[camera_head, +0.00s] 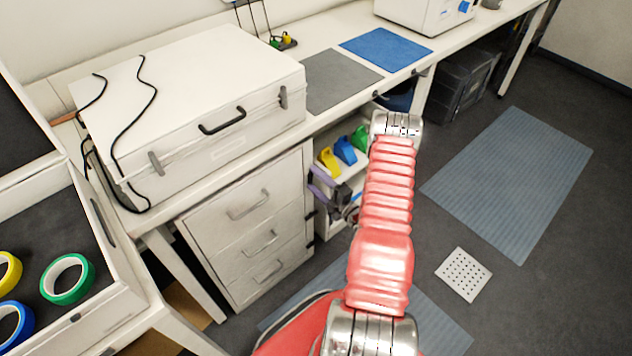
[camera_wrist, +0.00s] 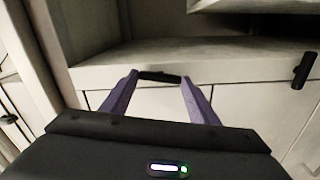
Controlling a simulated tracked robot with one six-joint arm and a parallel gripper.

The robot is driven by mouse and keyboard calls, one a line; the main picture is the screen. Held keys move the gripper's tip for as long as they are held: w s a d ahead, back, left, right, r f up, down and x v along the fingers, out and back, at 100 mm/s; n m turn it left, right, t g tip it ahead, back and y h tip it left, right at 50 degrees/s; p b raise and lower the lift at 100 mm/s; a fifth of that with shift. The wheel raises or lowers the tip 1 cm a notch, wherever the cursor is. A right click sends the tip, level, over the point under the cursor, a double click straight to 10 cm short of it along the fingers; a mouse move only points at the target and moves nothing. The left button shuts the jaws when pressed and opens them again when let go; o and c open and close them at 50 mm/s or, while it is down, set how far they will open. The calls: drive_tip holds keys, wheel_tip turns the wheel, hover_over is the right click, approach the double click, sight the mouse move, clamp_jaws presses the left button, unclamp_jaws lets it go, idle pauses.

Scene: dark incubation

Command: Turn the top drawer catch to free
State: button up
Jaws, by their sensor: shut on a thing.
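The white drawer unit (camera_head: 250,225) under the bench has three closed drawers. The top drawer (camera_head: 245,200) shows its bar handle in the head view. My gripper (camera_head: 311,181) has purple fingers at the unit's upper right edge. In the wrist view my gripper (camera_wrist: 160,80) is shut on a small black catch (camera_wrist: 160,77), one fingertip at each end. This catch lies crosswise in that view. Another black catch (camera_wrist: 303,68) to its right stands nearly upright there.
An open shelf (camera_head: 345,165) with yellow, blue and green items stands right of the drawers, close to my gripper. A large white case (camera_head: 205,110) sits on the bench above. The floor (camera_head: 420,225) in front holds mats and a perforated plate (camera_head: 463,274).

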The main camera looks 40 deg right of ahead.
drive_tip(key=shift+a+f+n, duration=0.15)
drive_tip(key=shift+a+n, duration=0.05)
drive_tip(key=shift+n, duration=1)
drive_tip(key=o, duration=1)
drive_tip(key=shift+d, duration=0.1)
drive_tip(key=shift+o, duration=0.2)
drive_tip(key=s, duration=1.3)
drive_tip(key=shift+s+d, duration=0.2)
drive_tip(key=shift+s, duration=0.2)
